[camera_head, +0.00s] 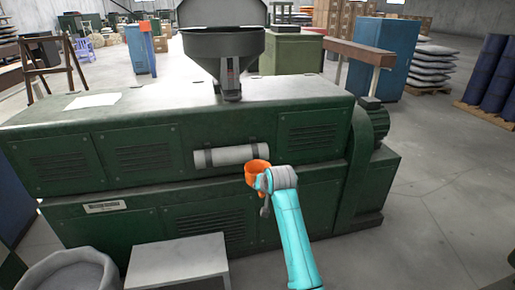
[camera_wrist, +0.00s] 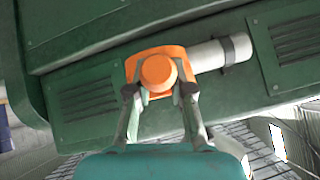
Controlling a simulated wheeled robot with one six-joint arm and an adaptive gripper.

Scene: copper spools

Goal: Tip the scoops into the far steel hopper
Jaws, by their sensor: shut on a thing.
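An orange scoop (camera_head: 255,168) is in front of the green machine, near the white cylinder on its side. In the wrist view the scoop (camera_wrist: 158,72) sits between the two fingers, and its contents cannot be seen. My gripper (camera_head: 264,182) is shut on the scoop; both fingers also show in the wrist view (camera_wrist: 159,92). The dark grey steel hopper (camera_head: 224,48) stands on top of the machine, higher than the scoop and apart from it. Its raised lid is behind it.
The green machine (camera_head: 120,150) fills the middle, with a paper (camera_head: 93,101) on its top. A white cylinder (camera_head: 230,155) sticks out along its front. A grey block (camera_head: 178,262) and a round grey bin (camera_head: 70,272) stand in front at lower left.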

